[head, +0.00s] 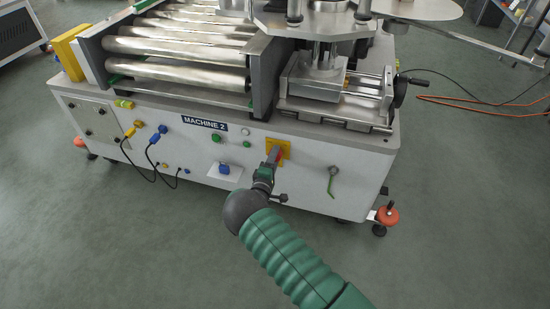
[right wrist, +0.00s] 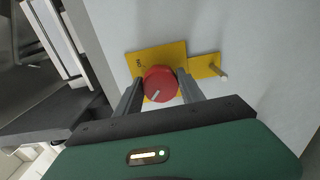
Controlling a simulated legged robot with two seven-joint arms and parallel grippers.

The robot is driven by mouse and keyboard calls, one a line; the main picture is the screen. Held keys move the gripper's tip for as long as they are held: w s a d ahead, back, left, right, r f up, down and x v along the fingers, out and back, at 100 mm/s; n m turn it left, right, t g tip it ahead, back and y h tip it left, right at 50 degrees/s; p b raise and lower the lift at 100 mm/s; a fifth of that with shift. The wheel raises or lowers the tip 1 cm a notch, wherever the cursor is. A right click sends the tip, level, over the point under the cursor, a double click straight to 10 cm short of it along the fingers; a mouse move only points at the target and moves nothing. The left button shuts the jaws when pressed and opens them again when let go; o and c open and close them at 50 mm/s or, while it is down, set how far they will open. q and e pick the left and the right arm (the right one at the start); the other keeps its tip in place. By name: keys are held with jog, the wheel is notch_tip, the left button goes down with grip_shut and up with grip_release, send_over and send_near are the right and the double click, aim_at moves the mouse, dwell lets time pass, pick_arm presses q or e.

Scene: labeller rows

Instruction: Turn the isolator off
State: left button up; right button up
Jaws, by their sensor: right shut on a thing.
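The isolator is a red round knob on a yellow plate (head: 284,146) on the front panel of the machine labelled MACHINE 2. In the right wrist view the red knob (right wrist: 160,84) shows a pale mark on its face, and the yellow plate (right wrist: 150,56) lies behind it. My right gripper (head: 270,162) reaches the knob from the front. In the right wrist view its two fingers (right wrist: 160,90) are on either side of the knob and shut on it. The gripper hides part of the knob in the head view. My left gripper is not in view.
A green handle (head: 332,182) hangs on the panel to the right. A green button (head: 246,144) and a blue socket (head: 224,168) are to the left. Cables (head: 152,160) hang further left. An orange-footed support (head: 385,216) stands at the right corner. The floor in front is clear.

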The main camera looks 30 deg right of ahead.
jog(key=o, duration=1.3)
jog(key=shift+w+a+f, duration=0.15)
jog(key=shift+a+f, duration=0.1)
jog(key=shift+a, duration=0.05)
jog(key=shift+o, duration=0.3)
jog(key=shift+d+r, duration=0.1)
jog(key=shift+s+a+r+p, duration=0.1)
jog(key=shift+s+a+p, duration=0.2)
jog(key=shift+s+a, duration=0.05)
jog(key=p+v, duration=0.5)
jog(key=v, duration=1.1)
